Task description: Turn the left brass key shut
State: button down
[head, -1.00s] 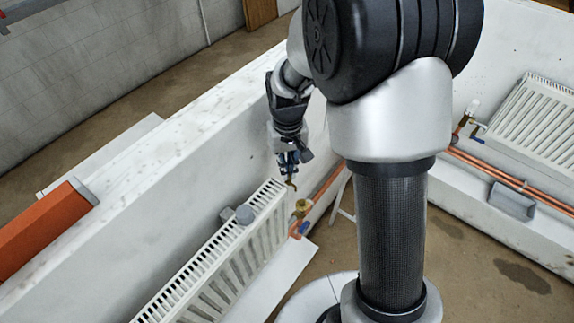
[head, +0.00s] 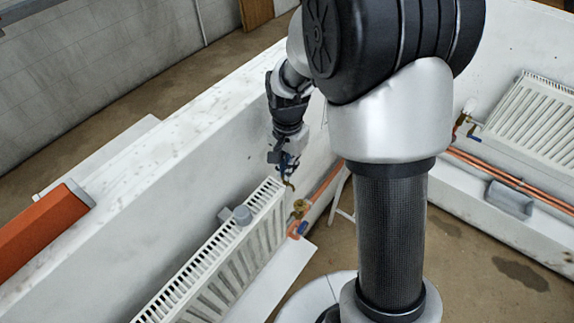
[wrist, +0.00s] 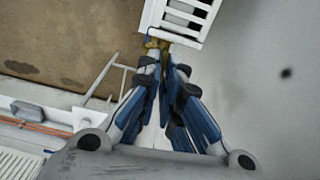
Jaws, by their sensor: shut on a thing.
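Copper pipes (head: 325,186) run near the valve. Another radiator (head: 535,118) and a grey box (head: 509,199) are at right. An orange block (head: 38,232) lies left.

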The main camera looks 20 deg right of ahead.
jog(key=shift+m, duration=0.5)
jog(key=c, duration=2.1)
grip_release()
jog(key=shift+o, duration=0.2)
notch_tip(320, 180, up, 12)
jog(key=s+f+n+t+b, duration=0.2)
jog(key=s+n+b, duration=0.3)
jog(key=s, duration=0.5)
jog(key=s+f+n+t+b, duration=0.2)
jog(key=s+f+n+b, duration=0.2)
jog(key=s, duration=0.7)
jog(key=n+b, duration=0.2)
jog(key=b, duration=0.2)
jog(key=shift+a+f+t+b, duration=0.3)
jog(key=shift+a+f+b, duration=0.05)
jog(key=shift+f, duration=0.05)
